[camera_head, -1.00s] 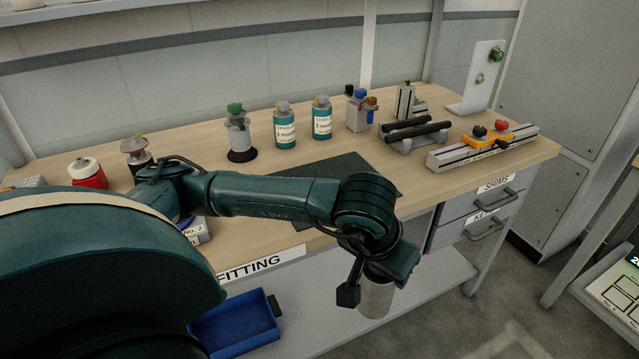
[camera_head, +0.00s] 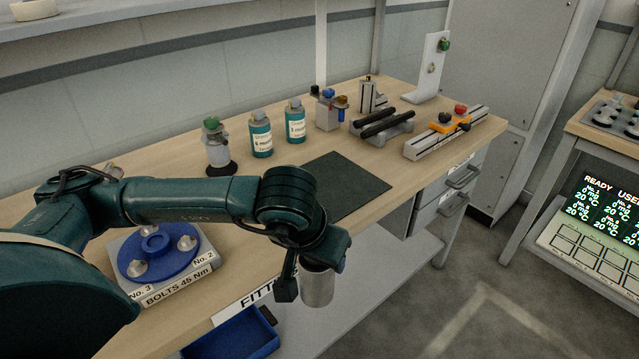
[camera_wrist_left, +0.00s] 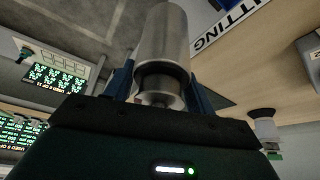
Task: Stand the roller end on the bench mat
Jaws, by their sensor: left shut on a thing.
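The roller end (camera_head: 317,287) is a plain grey metal cylinder. My left gripper (camera_head: 322,262) is shut on it, and in the head view it hangs upright below the gripper, in front of the bench's front edge. In the left wrist view the roller end (camera_wrist_left: 163,42) sits between the two blue fingers (camera_wrist_left: 160,92), with a darker, narrower neck near them. The bench mat (camera_head: 345,187) is a dark rectangle lying flat on the wooden bench, behind and right of the gripper. My arm covers part of the bench left of it. My right gripper is not in view.
A bolt stand with a blue ring (camera_head: 155,252) is at left. The mat looks bare.

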